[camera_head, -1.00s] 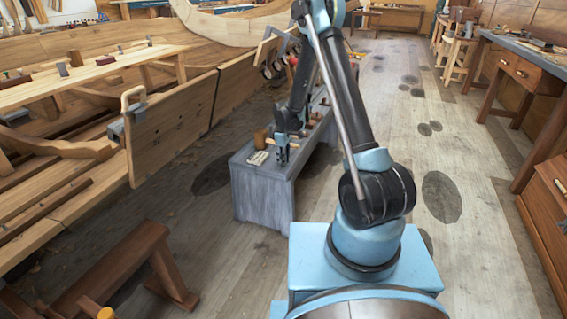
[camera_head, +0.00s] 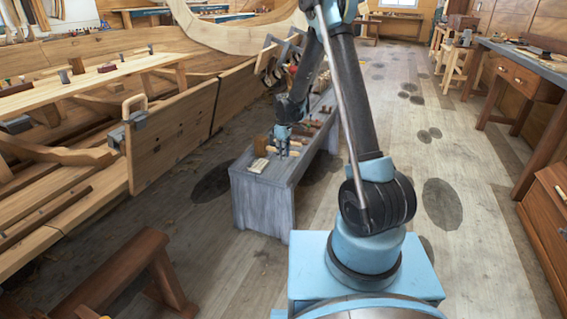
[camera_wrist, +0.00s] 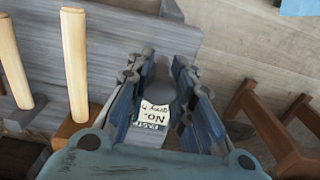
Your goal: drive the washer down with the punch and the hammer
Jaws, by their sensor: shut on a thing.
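My gripper (camera_head: 283,147) is over the near end of the low grey bench (camera_head: 262,213). In the wrist view my gripper (camera_wrist: 161,95) has its two fingers around a dark grey rounded thing, which looks like the punch (camera_wrist: 160,84) seen nearly end-on. Its lower end is hidden or unclear. A brown wooden block (camera_wrist: 75,131) and a pale handle (camera_wrist: 74,62) beside my gripper may be a mallet or hammer. The block also shows in the head view (camera_head: 261,145). I cannot make out the washer.
A white printed card (camera_wrist: 151,114) lies under the fingers. Another pale handle (camera_wrist: 14,62) is at the left. A clinker hull (camera_head: 172,135) with a clamp (camera_head: 134,112) stands left of the bench. A brown stool (camera_head: 128,270) is at front left. The floor right of my arm is clear.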

